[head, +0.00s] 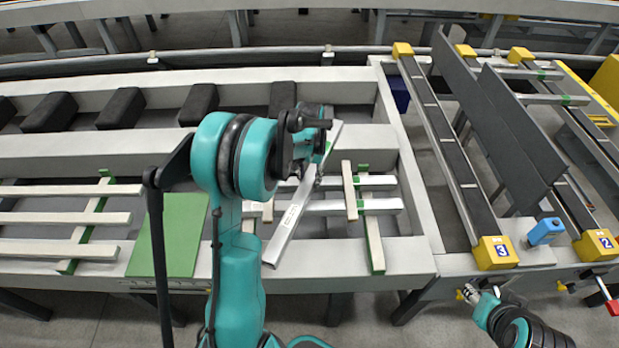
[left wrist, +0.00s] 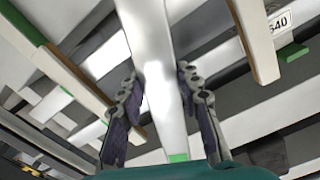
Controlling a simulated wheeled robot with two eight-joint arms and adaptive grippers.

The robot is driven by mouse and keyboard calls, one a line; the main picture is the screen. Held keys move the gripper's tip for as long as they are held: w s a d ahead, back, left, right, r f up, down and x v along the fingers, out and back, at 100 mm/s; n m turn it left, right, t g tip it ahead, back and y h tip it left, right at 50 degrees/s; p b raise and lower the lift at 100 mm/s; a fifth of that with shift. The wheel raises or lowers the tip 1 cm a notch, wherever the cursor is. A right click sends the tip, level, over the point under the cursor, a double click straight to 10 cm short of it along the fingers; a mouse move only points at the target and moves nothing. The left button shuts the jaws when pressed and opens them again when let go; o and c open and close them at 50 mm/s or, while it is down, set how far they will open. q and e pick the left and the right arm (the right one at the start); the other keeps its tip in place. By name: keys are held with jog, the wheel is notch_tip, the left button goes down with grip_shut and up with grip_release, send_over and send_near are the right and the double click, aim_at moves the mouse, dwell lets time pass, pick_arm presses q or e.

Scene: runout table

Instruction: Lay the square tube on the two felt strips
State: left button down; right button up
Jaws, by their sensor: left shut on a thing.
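My left gripper (head: 312,180) is shut on a long silver square tube (head: 281,243) with a white label. The tube runs diagonally across the grey frame, above other bars. In the left wrist view the tube (left wrist: 143,25) passes between the two fingers (left wrist: 163,110). Narrow green strips, apparently felt, lie on the frame: one at left (head: 89,226) under pale bars, one at right (head: 379,264) partly covered by pale wooden bars. Whether the tube touches anything below cannot be told. My right gripper (head: 476,293) is at the lower right, away from the tube; its jaws are too small to judge.
A green panel (head: 168,235) lies left of my left arm. Pale bars (head: 65,218) rest at far left. Silver bars (head: 350,206) lie under the held tube. Dark blocks (head: 122,107) stand behind. Rails with yellow ends (head: 494,252) and a blue block (head: 545,231) are at right.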

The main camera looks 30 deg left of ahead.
aim_at(310, 180)
pick_arm(q)
jog(key=shift+f+b, duration=0.8)
jog(key=shift+f, duration=0.2)
dwell(0.4)
jog(key=c, duration=1)
grip_release()
notch_tip(310, 180, up, 12)
jog(key=shift+r, duration=0.1)
jog(key=s+d+r+m+t, duration=0.1)
jog(key=s+d+r+t, duration=0.3)
jog(key=s+d, duration=0.6)
jog(key=s+d+f+t, duration=0.1)
jog(key=s, duration=0.2)
jog(key=s+d+f+t, duration=0.1)
jog(key=s+d, duration=0.1)
jog(key=s, duration=0.1)
jog(key=s+d+f+t, duration=0.1)
jog(key=s+d, duration=0.1)
jog(key=s, duration=0.1)
jog(key=shift+d+f+m, duration=0.15)
jog(key=shift+d+m, duration=0.1)
jog(key=shift+m, duration=0.15)
